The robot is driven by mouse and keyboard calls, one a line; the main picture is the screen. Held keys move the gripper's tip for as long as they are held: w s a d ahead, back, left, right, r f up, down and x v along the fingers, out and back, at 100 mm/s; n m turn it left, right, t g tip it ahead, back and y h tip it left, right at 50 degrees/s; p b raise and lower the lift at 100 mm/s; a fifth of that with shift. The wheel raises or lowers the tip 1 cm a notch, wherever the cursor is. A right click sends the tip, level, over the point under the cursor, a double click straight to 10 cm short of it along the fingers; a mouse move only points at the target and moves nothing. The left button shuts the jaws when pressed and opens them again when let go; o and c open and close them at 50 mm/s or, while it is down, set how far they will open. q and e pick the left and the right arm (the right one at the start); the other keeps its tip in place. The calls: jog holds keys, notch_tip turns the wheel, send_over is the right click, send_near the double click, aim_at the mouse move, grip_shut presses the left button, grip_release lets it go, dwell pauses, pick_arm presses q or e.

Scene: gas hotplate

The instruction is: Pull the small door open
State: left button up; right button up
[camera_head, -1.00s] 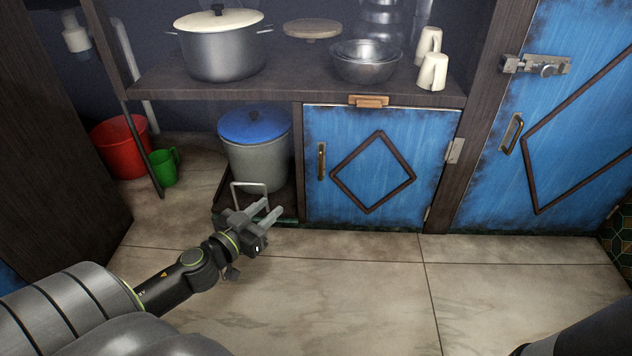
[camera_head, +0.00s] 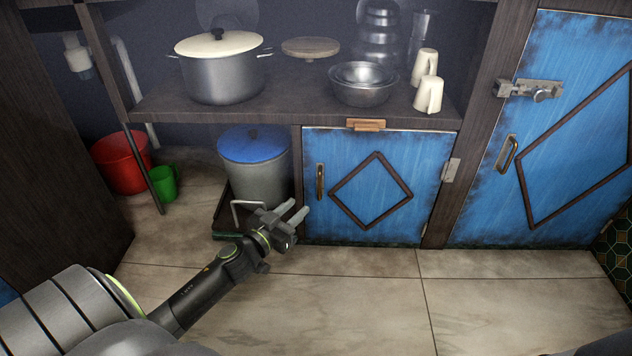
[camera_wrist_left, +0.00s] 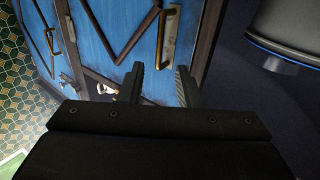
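The small blue door (camera_head: 424,180) is shut in the cabinet under the shelf, with a dark diamond frame on its front. Its upright brass handle (camera_head: 320,181) is near its left edge; a handle on a plate (camera_wrist_left: 168,38) shows in the left wrist view beyond the fingers. A small wooden piece (camera_head: 366,125) sits at the door's top edge. My left gripper (camera_head: 302,209) is low in front of the door's left edge, below and left of the handle. Its two fingers (camera_wrist_left: 161,86) are apart with nothing between them. My right gripper is out of view.
A grey bin with a blue lid (camera_head: 254,148) stands left of the door, with a bent metal bar (camera_head: 236,212) in front. A larger blue door (camera_head: 575,80) is at the right. Pot (camera_head: 218,75), bowls (camera_head: 362,88) and mugs (camera_head: 429,95) stand above. The front floor is clear.

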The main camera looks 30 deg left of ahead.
aim_at(319, 188)
pick_arm(q)
jog(key=w, duration=0.9)
jog(key=shift+w+d+p, duration=0.15)
jog(key=shift+d+p, duration=0.05)
jog(key=shift+p, duration=0.2)
grip_shut()
